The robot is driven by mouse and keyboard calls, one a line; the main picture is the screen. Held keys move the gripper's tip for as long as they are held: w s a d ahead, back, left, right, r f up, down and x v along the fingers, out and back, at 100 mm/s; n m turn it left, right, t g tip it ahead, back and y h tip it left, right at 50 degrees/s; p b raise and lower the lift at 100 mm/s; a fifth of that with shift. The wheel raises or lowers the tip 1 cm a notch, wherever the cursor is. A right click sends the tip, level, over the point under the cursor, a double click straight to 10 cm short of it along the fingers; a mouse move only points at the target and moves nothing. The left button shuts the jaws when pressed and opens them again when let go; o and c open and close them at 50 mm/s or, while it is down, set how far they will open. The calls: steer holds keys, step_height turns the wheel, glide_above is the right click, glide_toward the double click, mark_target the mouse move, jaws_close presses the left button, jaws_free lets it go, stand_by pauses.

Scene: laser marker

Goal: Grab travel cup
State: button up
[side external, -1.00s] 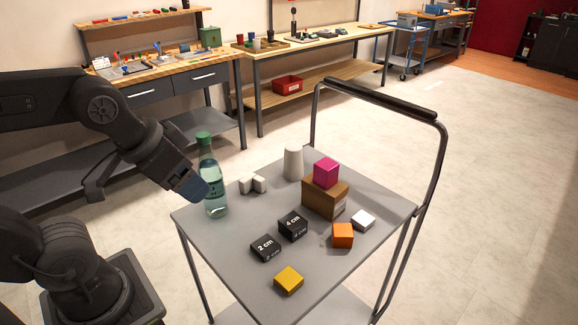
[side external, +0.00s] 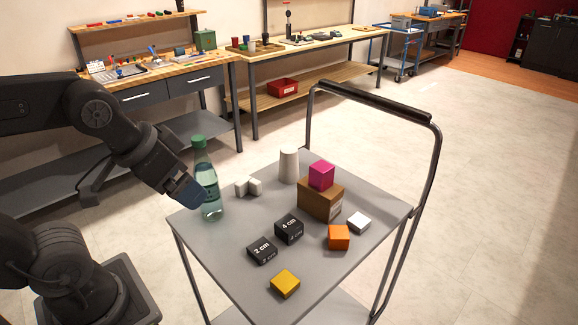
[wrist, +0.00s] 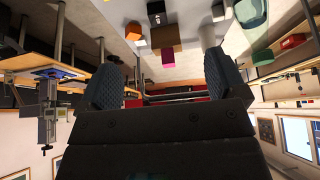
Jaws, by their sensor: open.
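The travel cup looks to be the pale, tapered, upright cup (side external: 289,165) at the back of the grey cart top, behind the cardboard box. My gripper (side external: 187,192) is over the cart's left edge, well left of the cup, and overlaps the bottle's left side in the side view. In the wrist view my gripper (wrist: 161,82) has its two fingers wide apart with nothing between them.
A green-capped clear bottle (side external: 208,185) stands between my gripper and the cup. White blocks (side external: 248,187), a cardboard box (side external: 320,200) with a magenta cube (side external: 321,175), and black (side external: 289,229), orange (side external: 339,237) and yellow blocks (side external: 285,284) occupy the cart. A handle rail (side external: 437,170) rises behind.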

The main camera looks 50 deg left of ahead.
steer(key=m+g, duration=0.1)
steer(key=m, duration=0.1)
glide_above(286, 150)
steer(key=s, duration=0.4)
step_height(286, 150, down, 6)
steer(key=shift+h, duration=0.3)
steer(key=x, duration=0.8)
steer(key=shift+a+f, duration=0.15)
steer(key=shift+f, duration=0.15)
steer(key=shift+x, duration=2.85)
steer(key=shift+s+a, duration=0.15)
steer(key=shift+s, duration=0.05)
steer(key=shift+c, duration=0.4)
steer(key=c, duration=1)
